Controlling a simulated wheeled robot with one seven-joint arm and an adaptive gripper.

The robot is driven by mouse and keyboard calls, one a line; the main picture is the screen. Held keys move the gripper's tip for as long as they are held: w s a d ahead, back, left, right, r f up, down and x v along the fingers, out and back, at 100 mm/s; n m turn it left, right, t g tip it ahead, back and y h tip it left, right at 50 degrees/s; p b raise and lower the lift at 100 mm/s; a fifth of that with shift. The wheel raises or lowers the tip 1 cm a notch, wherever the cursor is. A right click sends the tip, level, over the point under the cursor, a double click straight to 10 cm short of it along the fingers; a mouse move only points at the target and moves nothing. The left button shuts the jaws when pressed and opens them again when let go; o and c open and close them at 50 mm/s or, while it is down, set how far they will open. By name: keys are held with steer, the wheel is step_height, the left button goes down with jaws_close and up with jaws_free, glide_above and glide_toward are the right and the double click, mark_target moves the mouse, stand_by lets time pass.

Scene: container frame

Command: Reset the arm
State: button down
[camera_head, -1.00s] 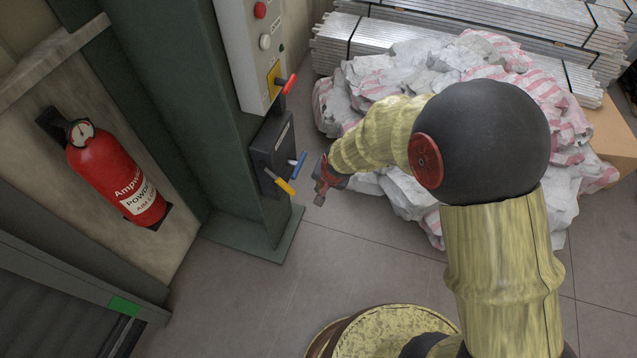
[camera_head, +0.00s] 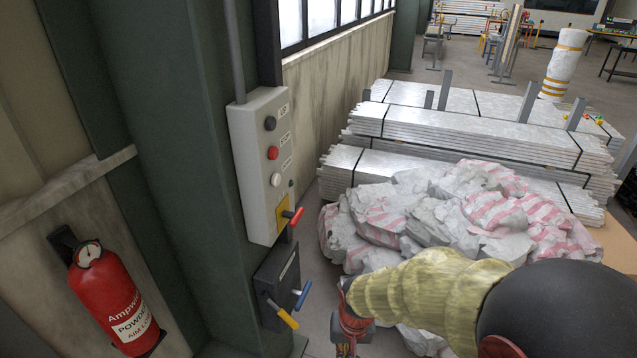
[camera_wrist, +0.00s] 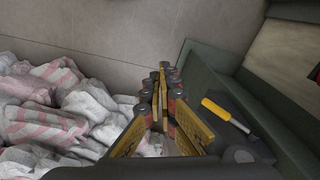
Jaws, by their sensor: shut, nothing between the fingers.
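My gripper (camera_head: 345,348) is at the bottom middle of the head view, to the right of a dark lever box on a green column. Its fingertips reach the lower picture edge there. In the wrist view my gripper (camera_wrist: 160,85) shows its yellow and black fingers close together, with nothing held between them. My arm, in a yellowish sleeve with a black joint, comes in from the lower right of the head view. The gripper appears apart from the box's levers.
The lever box (camera_head: 277,285) has a blue lever (camera_head: 302,295) and a yellow lever (camera_head: 284,314). A grey control panel (camera_head: 262,165) with a red lever (camera_head: 293,217) is above it. White sacks (camera_head: 450,215) lie before metal stacks (camera_head: 470,130). A fire extinguisher (camera_head: 115,295) hangs left.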

steer(key=s+d+r+t, duration=0.1)
steer(key=s+d+r, duration=0.3)
steer(key=r, duration=0.5)
steer(key=s+d+r+t, duration=0.2)
steer(key=s+d+r, duration=0.2)
steer(key=r, duration=0.5)
steer(key=s+d+r+t, duration=0.1)
steer(key=s+d+r, duration=0.3)
steer(key=r, duration=0.4)
steer(key=shift+s+d+r+t+h, duration=0.25)
steer(key=shift+d+r+t+h, duration=0.15)
